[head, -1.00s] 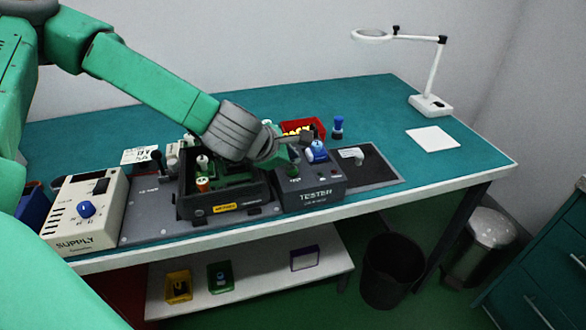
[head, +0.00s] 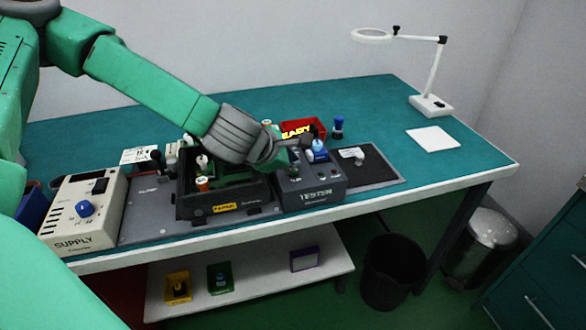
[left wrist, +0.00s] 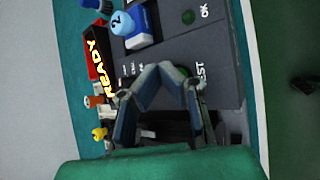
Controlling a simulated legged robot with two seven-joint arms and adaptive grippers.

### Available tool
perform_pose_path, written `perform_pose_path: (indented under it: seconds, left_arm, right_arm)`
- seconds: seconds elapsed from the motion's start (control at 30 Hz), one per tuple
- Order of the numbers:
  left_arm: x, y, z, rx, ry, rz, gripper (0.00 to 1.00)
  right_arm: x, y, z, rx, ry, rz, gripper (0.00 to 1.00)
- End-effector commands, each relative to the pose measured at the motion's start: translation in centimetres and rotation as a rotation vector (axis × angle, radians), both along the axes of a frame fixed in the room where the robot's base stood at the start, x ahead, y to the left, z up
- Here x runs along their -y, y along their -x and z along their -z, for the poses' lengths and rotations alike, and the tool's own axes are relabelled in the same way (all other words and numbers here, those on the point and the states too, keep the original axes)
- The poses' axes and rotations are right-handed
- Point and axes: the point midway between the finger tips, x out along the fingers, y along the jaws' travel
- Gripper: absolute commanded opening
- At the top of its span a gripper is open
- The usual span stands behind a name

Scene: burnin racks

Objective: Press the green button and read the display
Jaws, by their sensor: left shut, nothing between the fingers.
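The dark grey tester box (head: 312,195) stands at the bench's front edge. My left gripper (head: 292,150) is over the left part of its top, with shut, empty fingers. In the left wrist view the fingers (left wrist: 163,70) meet over the panel beside the word TEST. A round dark green piece (left wrist: 188,17) shows next to the OK label; I cannot tell if it is a button or lamp.
A blue knob (head: 318,150) is on the tester, close right of the gripper. A black fixture (head: 190,208) stands left of it and a cream supply box (head: 110,218) farther left. A magnifier lamp (head: 430,103) stands at the back right. The bench's right side is mostly clear.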

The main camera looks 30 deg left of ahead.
Motion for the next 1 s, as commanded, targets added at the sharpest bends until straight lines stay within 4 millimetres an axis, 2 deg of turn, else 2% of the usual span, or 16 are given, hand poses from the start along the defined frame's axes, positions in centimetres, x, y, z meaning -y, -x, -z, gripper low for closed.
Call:
perform_pose_path:
  seconds: [0.63,1.0]
  left_arm:
    - [-0.01,0.0,0.89,-0.001,-0.001,-0.001,0.0]
    - [-0.02,0.01,0.55,-0.001,0.0,0.0,0.0]
  right_arm:
    - [0.01,0.0,0.65,0.0,0.0,0.0,0.4]
    - [0.0,-0.01,0.31,0.0,0.0,0.0,0.4]
